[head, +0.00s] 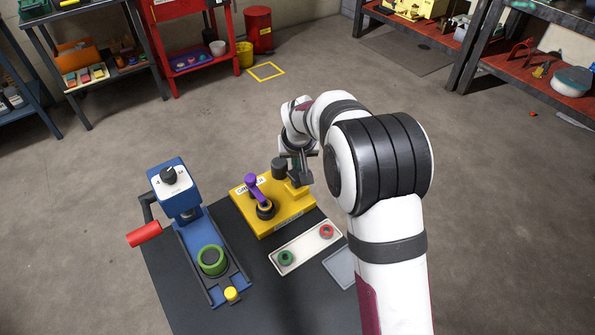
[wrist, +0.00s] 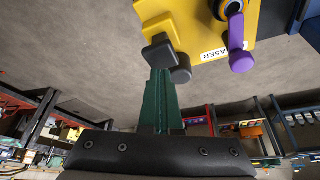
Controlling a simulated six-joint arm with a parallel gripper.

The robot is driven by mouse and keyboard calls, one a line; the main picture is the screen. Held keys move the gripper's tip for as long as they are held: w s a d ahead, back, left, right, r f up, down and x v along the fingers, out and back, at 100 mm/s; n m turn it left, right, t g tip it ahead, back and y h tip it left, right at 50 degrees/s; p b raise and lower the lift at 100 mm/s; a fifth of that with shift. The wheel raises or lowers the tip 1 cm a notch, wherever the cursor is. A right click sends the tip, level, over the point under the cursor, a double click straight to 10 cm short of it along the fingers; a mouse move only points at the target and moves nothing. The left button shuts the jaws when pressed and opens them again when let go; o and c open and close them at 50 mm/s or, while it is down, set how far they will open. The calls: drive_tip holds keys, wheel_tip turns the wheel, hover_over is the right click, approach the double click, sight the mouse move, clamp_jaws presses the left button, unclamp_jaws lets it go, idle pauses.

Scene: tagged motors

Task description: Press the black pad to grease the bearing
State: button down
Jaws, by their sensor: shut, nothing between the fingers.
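The yellow greaser (head: 262,222) stands on the dark table; its label and yellow body also show in the wrist view (wrist: 190,18). A black square pad (wrist: 160,50) sits on its side nearest my fingers, beside a dark round cylinder (wrist: 180,72); the cylinder also shows in the head view (head: 279,168). A purple lever (head: 256,190) rises by a black ring-shaped seat (head: 265,210). I cannot make out a bearing in the seat. My gripper (wrist: 161,74) is shut and empty, its green fingertips close to the pad. I cannot tell whether they touch it.
A blue press (head: 188,225) with a red handle (head: 144,234) and a green ring (head: 212,260) stands left. A white tray (head: 307,250) holds a green and a red ring in front. A grey plate (head: 340,266) lies beside it. Shelves stand far back.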

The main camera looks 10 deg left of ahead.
wheel_tip(320, 180, up, 6)
idle(0.5)
drive_tip(key=s+d+r+m+g, duration=0.2)
drive_tip(key=s+d+r+m, duration=0.3)
drive_tip(key=s+d, duration=0.9)
drive_tip(key=s+d+f+m+g, duration=0.1)
drive_tip(key=s+d+m+g, duration=0.1)
drive_tip(key=s, duration=2.1)
drive_tip(key=shift+s+d+f+m+g+y, duration=0.2)
drive_tip(key=shift+s+f+m+g+y, duration=0.1)
drive_tip(key=shift+m, duration=0.5)
